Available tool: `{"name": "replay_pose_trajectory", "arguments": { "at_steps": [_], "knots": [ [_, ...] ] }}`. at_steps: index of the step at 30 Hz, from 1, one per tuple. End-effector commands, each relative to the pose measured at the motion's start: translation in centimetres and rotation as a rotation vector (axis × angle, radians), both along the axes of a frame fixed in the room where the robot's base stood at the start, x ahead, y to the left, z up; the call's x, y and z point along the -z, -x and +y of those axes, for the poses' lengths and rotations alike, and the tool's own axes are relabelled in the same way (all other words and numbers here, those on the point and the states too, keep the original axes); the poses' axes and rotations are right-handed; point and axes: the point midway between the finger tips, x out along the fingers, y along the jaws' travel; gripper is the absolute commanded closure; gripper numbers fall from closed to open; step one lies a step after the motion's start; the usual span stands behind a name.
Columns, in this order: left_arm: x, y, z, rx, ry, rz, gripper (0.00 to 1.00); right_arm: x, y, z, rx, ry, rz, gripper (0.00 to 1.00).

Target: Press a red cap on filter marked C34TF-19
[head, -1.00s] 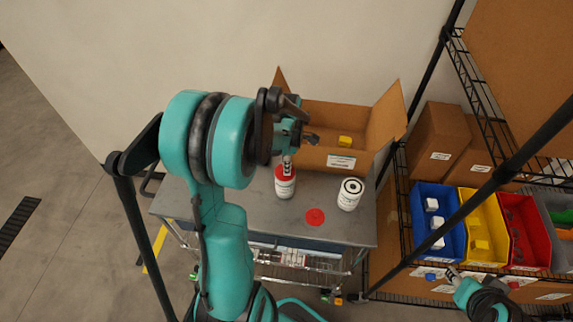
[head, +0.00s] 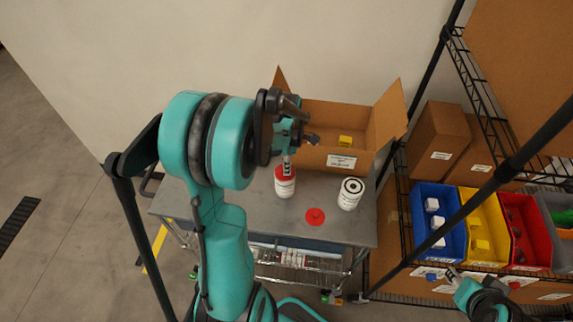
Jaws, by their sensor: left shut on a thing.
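A white filter (head: 285,189) stands upright at the middle of the grey cart top, with a red cap (head: 285,172) at its top. My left gripper (head: 287,164) points down directly over it, its fingers shut on the red cap. My arm partly hides the grip, and I cannot tell how fully the cap sits. A second white filter (head: 350,194) stands to the right with its dark-ringed top bare. The markings are too small to read. My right gripper (head: 452,272) is low at the right, by the shelf bins, and its jaws are unclear.
A flat red disc (head: 315,216) lies on the grey cart top (head: 245,212) in front of the filters. An open cardboard box (head: 372,122) with a yellow item stands behind. Blue (head: 424,254), yellow (head: 467,255) and red (head: 541,245) bins sit on the black rack at right.

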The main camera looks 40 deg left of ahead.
Motion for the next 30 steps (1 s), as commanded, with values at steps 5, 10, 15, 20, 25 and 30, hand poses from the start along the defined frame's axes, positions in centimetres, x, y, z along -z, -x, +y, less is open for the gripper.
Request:
{"name": "replay_pose_trajectory", "arguments": {
  "at_steps": [5,10,15,20,25,30],
  "knots": [
    [0.10,0.01,-0.01,0.000,0.000,0.000,1.00,0.25,0.01,0.00,0.000,0.000,0.000,0.60],
    [0.05,0.00,0.00,0.000,0.000,0.000,1.00,0.21,0.00,0.00,0.000,0.000,0.000,0.60],
    [0.05,0.00,0.00,0.000,0.000,0.000,0.79,0.21,0.00,0.00,0.000,0.000,0.000,0.60],
    [0.05,0.00,0.00,0.000,0.000,0.000,0.57,0.21,0.00,0.00,0.000,0.000,0.000,0.60],
    [0.05,0.00,0.00,0.000,0.000,0.000,0.52,0.21,0.00,0.00,0.000,0.000,0.000,0.60],
    [0.05,-0.01,0.01,0.000,0.000,0.000,0.37,0.21,0.00,0.00,0.000,0.000,0.000,0.60]
  ]
}}
